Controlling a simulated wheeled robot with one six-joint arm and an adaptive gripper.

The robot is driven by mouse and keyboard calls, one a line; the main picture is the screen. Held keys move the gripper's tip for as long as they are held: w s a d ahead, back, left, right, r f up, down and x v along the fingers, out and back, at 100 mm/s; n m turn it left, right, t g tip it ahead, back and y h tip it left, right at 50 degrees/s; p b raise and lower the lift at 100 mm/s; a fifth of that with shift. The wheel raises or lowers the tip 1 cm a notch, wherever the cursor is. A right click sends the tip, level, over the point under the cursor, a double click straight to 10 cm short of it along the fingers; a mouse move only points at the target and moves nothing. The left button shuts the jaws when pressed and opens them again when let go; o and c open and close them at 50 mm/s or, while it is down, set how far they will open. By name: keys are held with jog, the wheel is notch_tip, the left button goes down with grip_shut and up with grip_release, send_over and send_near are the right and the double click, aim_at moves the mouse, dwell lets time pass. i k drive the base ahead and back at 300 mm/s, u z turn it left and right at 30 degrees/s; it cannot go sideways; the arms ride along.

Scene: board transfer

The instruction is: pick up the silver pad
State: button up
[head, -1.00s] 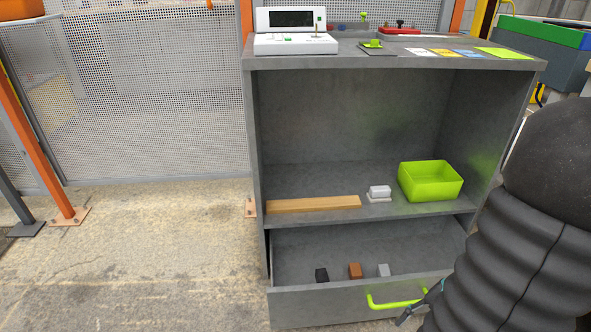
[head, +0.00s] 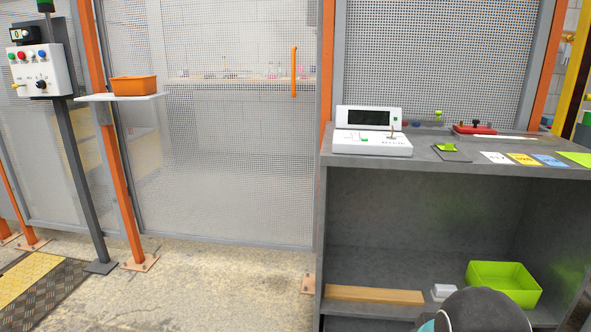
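No silver pad can be made out for certain in the head view now. The drawer with a small silver-grey block, seen earlier, is below the frame. A small whitish block (head: 443,290) sits on the shelf of the grey cabinet (head: 350,230), left of the green bin; its lower part is partly covered by my dark arm. My gripper is not in view; only a rounded dark part of my arm shows at the bottom right.
A wooden bar (head: 374,295) and a lime-green bin (head: 503,283) are on the cabinet shelf. A white device (head: 371,145) and coloured cards (head: 523,159) are on its top. A mesh fence (head: 225,170) and control post (head: 75,150) stand left. The floor (head: 215,285) before the fence is clear.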

aim_at(441, 293)
jog(key=z, duration=0.75)
jog(key=k, duration=1.2)
jog(key=z, duration=0.15)
jog(key=i, duration=1.4)
jog(key=u, duration=0.75)
jog(key=i, duration=0.3)
jog(key=u, duration=0.3)
